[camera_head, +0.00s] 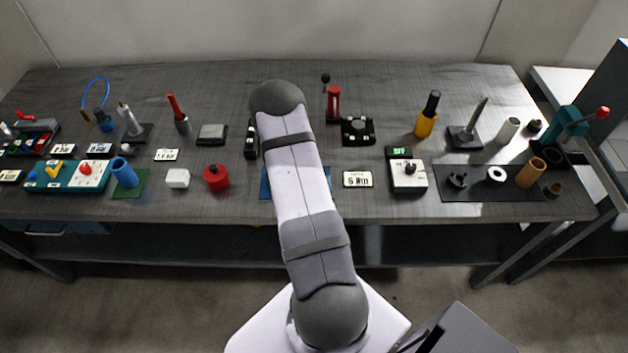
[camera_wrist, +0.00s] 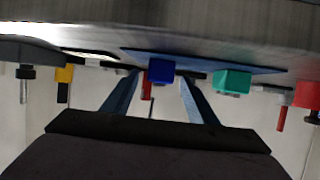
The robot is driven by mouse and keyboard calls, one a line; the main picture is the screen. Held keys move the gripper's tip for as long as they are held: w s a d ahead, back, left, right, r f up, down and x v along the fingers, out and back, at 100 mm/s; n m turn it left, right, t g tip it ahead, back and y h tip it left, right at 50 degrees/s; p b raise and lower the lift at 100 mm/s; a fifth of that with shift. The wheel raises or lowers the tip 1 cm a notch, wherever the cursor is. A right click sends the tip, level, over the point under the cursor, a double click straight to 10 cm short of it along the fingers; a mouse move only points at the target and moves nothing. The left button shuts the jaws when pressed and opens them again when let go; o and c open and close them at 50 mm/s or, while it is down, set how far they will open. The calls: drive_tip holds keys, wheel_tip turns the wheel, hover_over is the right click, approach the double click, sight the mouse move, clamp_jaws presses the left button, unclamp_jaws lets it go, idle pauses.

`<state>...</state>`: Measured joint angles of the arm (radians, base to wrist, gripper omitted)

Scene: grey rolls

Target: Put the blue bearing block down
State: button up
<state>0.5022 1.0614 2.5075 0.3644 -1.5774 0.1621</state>
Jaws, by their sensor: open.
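The blue bearing block (camera_wrist: 161,71) shows in the wrist view, where the scene appears upside down. It appears to rest on the blue mat (camera_wrist: 205,62), between the fingertips of my gripper (camera_wrist: 159,79). The fingers stand apart on either side of it; whether either touches it I cannot tell. A green block (camera_wrist: 232,81) is on the mat to the right of the blue one in this view. In the head view the blue mat (camera_head: 265,184) shows at both sides of my arm, which hides the blocks and the gripper.
A red round piece (camera_head: 216,177) and a white block (camera_head: 178,178) stand left of the mat. A "6 mm" label (camera_head: 357,179) and a white box with a black knob (camera_head: 407,176) are to its right. A black plate (camera_head: 358,130) and red-handled tool (camera_head: 333,105) stand behind.

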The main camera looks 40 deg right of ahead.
drive_tip(key=shift+p+x, duration=0.35)
drive_tip(key=shift+x, duration=1.15)
drive_tip(key=shift+c, duration=0.3)
drive_tip(key=shift+r, duration=0.1)
clamp_jaws()
drive_tip(key=shift+r, duration=0.1)
wheel_tip(320, 180, up, 9)
drive_tip(key=shift+f+p, duration=0.15)
drive_tip(key=shift+p, duration=0.2)
drive_tip(key=shift+r+p, duration=0.55)
drive_tip(key=shift+p, duration=0.05)
